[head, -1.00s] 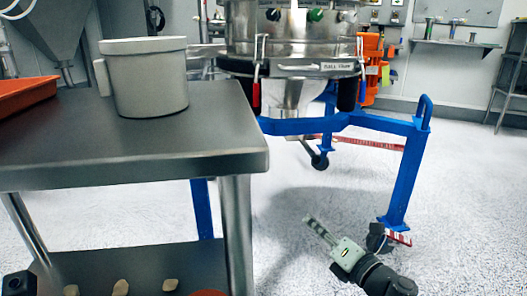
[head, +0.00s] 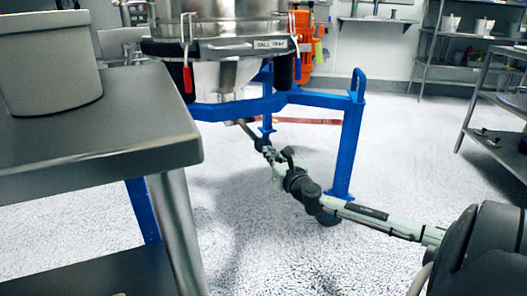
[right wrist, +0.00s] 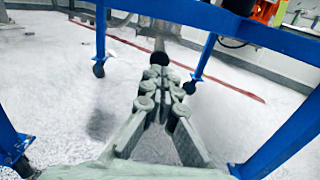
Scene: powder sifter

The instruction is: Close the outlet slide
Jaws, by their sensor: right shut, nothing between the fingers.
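The powder sifter (head: 225,28) is a steel drum in a blue frame, with a pale outlet cone (head: 222,76) underneath. A grey rod (head: 243,127), which looks like the outlet slide's handle, slopes down from beneath the cone. In the right wrist view a dark round knob (right wrist: 160,58) on this rod shows just beyond my fingertips. My right gripper (head: 266,151) is shut and empty at the rod's lower end, below the frame. It also shows in the right wrist view (right wrist: 163,76). I cannot tell whether it touches the knob. The slide plate is not distinguishable. My left gripper is out of view.
A steel table (head: 110,135) with a grey container (head: 48,62) stands at the left. Blue frame legs (head: 349,150) stand near my right arm. Shelving (head: 475,40) is at the right. The middle floor is open.

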